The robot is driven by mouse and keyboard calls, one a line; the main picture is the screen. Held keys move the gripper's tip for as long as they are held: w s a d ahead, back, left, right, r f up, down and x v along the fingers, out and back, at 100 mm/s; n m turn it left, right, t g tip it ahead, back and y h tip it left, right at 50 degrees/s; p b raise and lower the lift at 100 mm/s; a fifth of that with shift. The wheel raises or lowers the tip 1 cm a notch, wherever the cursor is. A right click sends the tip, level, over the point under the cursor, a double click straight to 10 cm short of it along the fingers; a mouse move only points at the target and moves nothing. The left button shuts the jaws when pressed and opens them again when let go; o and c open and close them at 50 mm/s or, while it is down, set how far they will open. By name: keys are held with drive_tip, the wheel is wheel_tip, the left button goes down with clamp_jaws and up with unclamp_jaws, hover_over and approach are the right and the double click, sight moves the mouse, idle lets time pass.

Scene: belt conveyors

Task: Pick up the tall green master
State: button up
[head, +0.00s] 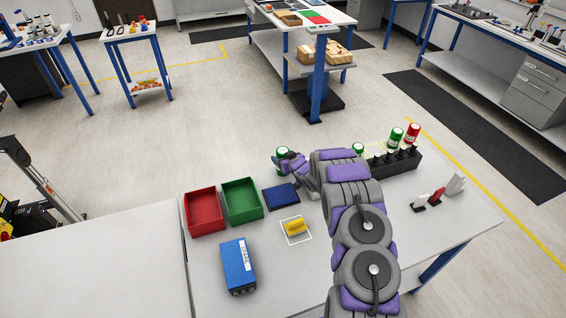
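Several green-and-white capped cylinders stand around a black rack. One tall green one (396,137) is at the rack's back edge, beside a red one (411,135). Another green one (359,148) shows at the rack's left end, its lower part hidden. A further green item with a pale top (282,151) shows right at my gripper (283,160), beyond the table's back edge in the picture. My gripper is small and partly hidden by its own links. I cannot tell whether its fingers touch or hold that green item.
The black rack (394,163) holds dark-knobbed pieces. A red bin (204,212), a green bin (242,201), a dark blue pad (281,198), a yellow piece (295,227) on a white-outlined square and a blue box (238,268) sit on the grey table (440,228). Small white and red pieces (437,194) lie right.

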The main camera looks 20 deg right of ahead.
drive_tip(key=c, duration=1.1)
drive_tip(key=shift+r, duration=0.15)
